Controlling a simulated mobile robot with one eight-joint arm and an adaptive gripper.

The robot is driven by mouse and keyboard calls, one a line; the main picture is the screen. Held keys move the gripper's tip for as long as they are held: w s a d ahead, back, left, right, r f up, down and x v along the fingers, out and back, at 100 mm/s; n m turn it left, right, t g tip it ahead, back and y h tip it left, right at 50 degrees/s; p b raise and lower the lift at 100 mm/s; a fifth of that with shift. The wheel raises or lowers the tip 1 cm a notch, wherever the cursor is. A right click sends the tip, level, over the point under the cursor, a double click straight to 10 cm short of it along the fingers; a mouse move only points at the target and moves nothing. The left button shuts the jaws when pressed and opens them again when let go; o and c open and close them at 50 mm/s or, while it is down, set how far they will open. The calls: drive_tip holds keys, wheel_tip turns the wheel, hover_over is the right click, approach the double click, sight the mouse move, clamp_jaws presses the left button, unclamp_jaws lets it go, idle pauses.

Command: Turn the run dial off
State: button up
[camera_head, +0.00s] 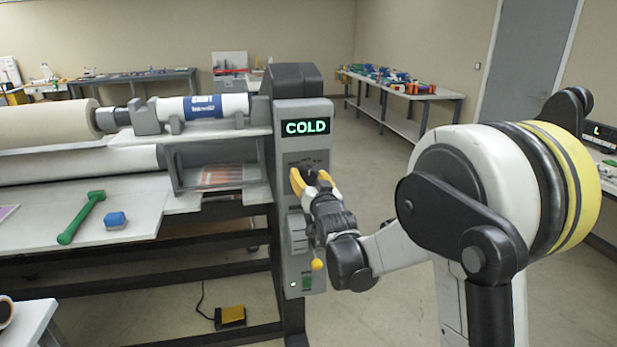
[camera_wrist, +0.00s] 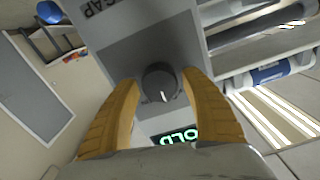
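The control panel (camera_head: 318,108) of the laminator carries a lit green "COLD" display (camera_head: 306,128); the display also shows, inverted, in the wrist view (camera_wrist: 176,137). A round black dial (camera_wrist: 160,83) sits on the panel near the display, with its white mark pointing towards the display. My gripper (camera_head: 310,179) is at the panel just below the display and largely hides this dial in the head view. In the wrist view its two orange fingers (camera_wrist: 160,78) stand open on either side of the dial, with narrow gaps visible. Whether a finger touches it I cannot tell.
A yellow ball-ended knob (camera_head: 318,264) and a green button (camera_head: 307,283) are lower on the panel. A green tool (camera_head: 82,217) and a blue block (camera_head: 115,220) lie on the laminator's table at left. A yellow foot pedal (camera_head: 230,316) is on the floor.

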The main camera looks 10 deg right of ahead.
drive_tip(key=shift+o, duration=0.2)
drive_tip(key=s, duration=1.2)
drive_tip(key=s+f+g, duration=0.2)
drive_tip(key=s+g, duration=0.1)
drive_tip(key=s, duration=0.7)
drive_tip(key=s+f+n+g, duration=0.1)
drive_tip(key=s+f+g, duration=0.2)
drive_tip(key=s, duration=0.6)
drive_tip(key=s+f+n+g, duration=0.1)
drive_tip(key=s+f+g, duration=0.2)
drive_tip(key=s, duration=0.7)
drive_tip(key=shift+s+g, duration=0.3)
drive_tip(key=shift+g, duration=0.6)
